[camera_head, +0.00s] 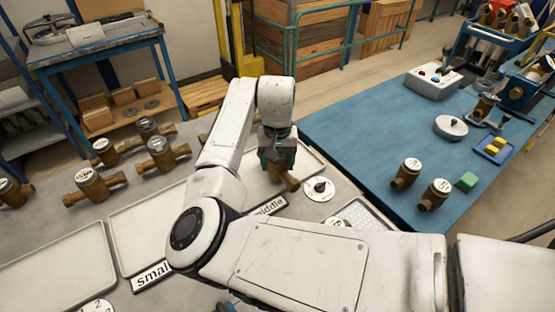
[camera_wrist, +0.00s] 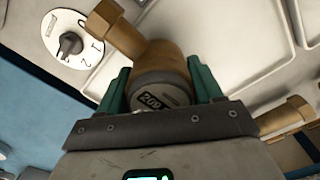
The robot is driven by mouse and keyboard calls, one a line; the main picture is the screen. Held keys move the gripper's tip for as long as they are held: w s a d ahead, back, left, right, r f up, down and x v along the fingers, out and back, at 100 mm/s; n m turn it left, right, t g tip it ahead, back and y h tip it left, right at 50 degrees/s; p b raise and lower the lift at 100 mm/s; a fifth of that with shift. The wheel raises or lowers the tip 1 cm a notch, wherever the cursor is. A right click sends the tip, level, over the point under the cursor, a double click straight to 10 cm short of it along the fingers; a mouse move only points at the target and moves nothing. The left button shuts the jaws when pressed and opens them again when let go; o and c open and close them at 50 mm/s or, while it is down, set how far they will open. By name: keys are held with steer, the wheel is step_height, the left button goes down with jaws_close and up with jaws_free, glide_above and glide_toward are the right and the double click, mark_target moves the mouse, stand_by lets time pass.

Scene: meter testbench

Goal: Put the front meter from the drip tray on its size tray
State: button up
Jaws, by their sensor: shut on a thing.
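My gripper (camera_head: 278,158) points down, its green fingers closed on a brass meter (camera_head: 287,178). In the wrist view my gripper (camera_wrist: 160,85) grips the meter (camera_wrist: 165,62) on both sides; its grey cap reads "200" and one pipe end points up-left. The meter is over or close to the pale tray labelled "middle" (camera_head: 308,160); I cannot tell whether it touches. The tray labelled "small" (camera_head: 125,230) is empty where it shows, and my arm covers part of it. A white perforated tray (camera_head: 362,214), perhaps the drip tray, shows partly behind my arm, with no meter visible on it.
A round dial plate (camera_head: 319,188) lies right of the held meter. Several brass meters stand at the bench's back left. Another pale tray (camera_head: 55,270) is at the left.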

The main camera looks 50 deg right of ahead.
steer(key=shift+f, duration=0.2)
steer(key=shift+f, duration=0.1)
steer(key=o, duration=1.7)
steer(key=shift+c, duration=0.2)
step_height(320, 180, up, 12)
steer(key=shift+r+b, duration=0.1)
steer(key=shift+b, duration=0.95)
